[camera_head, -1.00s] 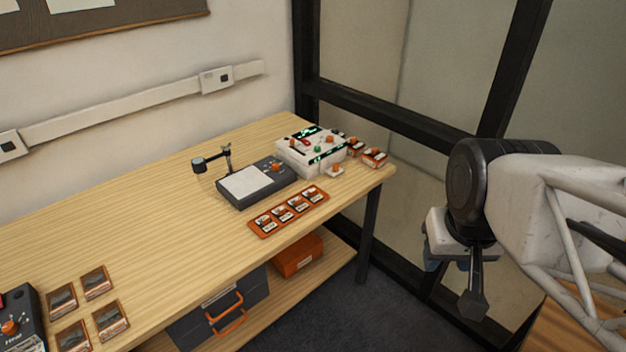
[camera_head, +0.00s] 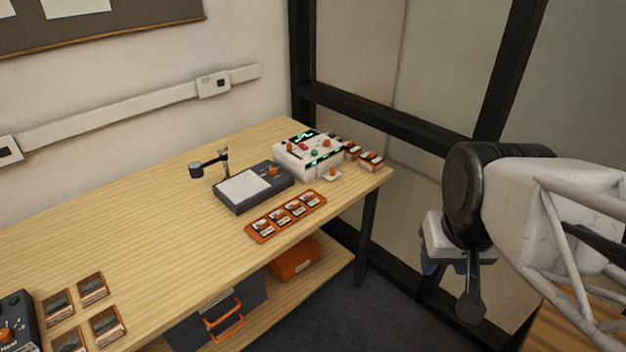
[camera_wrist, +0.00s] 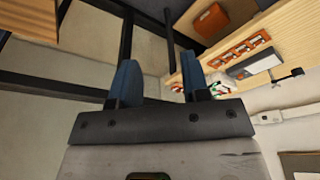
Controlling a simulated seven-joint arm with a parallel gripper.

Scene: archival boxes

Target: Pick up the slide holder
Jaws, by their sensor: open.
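The slide holder seems to be the flat orange tray (camera_head: 262,237) with several small slides in a row, near the front edge of the wooden table. It also shows in the wrist view (camera_wrist: 264,38), upper right. My gripper (camera_wrist: 163,80) is open and empty in the wrist view, its two blue fingers apart. In the head view my gripper (camera_head: 432,262) hangs to the right of the table, well away from the tray and partly hidden by my arm.
A dark device with a white panel (camera_head: 247,188) and a white box with knobs (camera_head: 306,158) stand behind the tray. Small orange-and-white items (camera_head: 371,161) lie by the right edge. Framed slides (camera_head: 93,288) lie front left. The table's middle (camera_head: 150,225) is clear.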

